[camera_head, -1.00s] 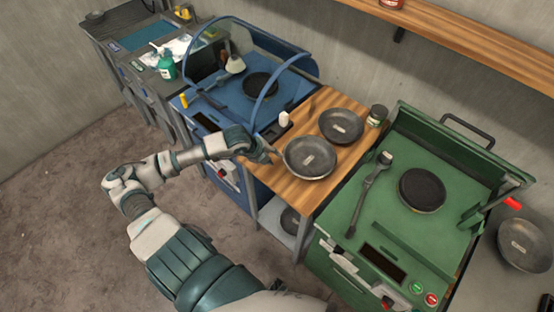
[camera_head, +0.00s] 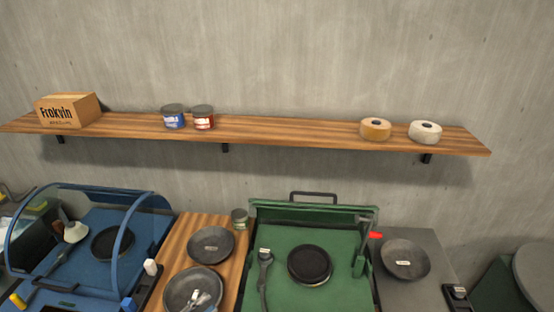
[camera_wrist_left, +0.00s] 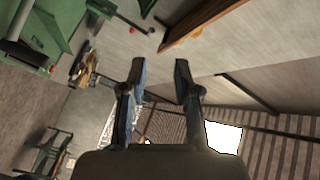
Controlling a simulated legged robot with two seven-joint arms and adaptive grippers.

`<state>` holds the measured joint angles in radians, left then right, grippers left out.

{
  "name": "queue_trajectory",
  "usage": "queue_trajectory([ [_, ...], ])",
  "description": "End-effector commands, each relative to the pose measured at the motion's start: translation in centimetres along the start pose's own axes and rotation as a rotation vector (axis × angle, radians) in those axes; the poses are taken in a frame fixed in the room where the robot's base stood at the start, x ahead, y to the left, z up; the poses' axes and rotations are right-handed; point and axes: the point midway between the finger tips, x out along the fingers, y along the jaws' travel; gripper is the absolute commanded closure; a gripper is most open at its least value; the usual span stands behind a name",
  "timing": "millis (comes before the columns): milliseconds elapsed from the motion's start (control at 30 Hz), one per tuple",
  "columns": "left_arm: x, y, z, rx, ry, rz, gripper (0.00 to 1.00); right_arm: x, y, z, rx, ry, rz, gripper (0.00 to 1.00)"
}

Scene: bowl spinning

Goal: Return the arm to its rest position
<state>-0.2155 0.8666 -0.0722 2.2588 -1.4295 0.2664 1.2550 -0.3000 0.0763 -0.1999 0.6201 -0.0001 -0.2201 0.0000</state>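In the left wrist view my left gripper (camera_wrist_left: 160,69) has its two dark fingers standing apart with nothing between them. It is off the surfaces, with the scene tilted behind it. My right gripper is in neither view.
A blue station (camera_head: 83,264) with curved guards is left of the counter. A green station (camera_head: 284,239) with a round dark plate is right of it. Another bowl (camera_head: 405,259) lies on the grey surface further right. A wooden shelf (camera_head: 290,130) with box, tins and rolls spans the wall.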

Motion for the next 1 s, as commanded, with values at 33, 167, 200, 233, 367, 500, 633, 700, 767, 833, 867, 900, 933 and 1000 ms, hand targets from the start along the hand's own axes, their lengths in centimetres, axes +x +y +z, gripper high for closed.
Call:
queue_trajectory([
  [33,-0.2,-1.4,-0.3,-0.086,-0.020,-0.164,0.69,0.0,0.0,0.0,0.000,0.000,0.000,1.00],
  [167,-3.3,-3.5,3.4,-0.316,-0.261,-0.535,0.69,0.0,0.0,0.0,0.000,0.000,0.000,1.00],
  [200,-4.7,-2.7,5.2,-0.396,-0.379,-0.607,0.69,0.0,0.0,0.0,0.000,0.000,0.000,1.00],
  [233,-5.9,-1.7,6.6,-0.457,-0.476,-0.645,0.69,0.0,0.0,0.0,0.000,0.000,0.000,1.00],
  [367,-10.5,6.7,10.4,-0.726,-0.908,-0.625,0.69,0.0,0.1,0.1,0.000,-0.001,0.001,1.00],
  [500,-13.2,15.1,9.6,-0.920,-1.195,-0.429,0.69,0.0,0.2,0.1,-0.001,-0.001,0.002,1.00],
  [633,-14.5,20.9,7.1,-1.044,-1.341,-0.221,0.69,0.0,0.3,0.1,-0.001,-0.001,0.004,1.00],
  [700,-15.0,23.4,5.5,-1.099,-1.393,-0.106,0.69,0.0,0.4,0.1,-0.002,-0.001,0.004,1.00],
  [767,-15.4,25.3,3.9,-1.141,-1.423,-0.007,0.69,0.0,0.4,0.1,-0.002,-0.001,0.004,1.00],
  [833,-15.8,27.3,1.8,-1.188,-1.448,0.114,0.69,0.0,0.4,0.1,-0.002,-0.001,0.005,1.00],
  [867,-15.9,28.1,0.9,-1.207,-1.454,0.166,0.69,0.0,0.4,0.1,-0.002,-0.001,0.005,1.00],
  [900,-15.7,29.3,1.8,-1.204,-1.463,0.180,0.69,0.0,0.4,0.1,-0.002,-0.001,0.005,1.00],
  [933,-15.6,30.2,2.7,-1.201,-1.469,0.181,0.69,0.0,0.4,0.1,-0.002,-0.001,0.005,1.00],
  [1000,-15.2,32.2,4.3,-1.201,-1.476,0.186,0.69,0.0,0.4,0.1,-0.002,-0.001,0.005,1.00],
])
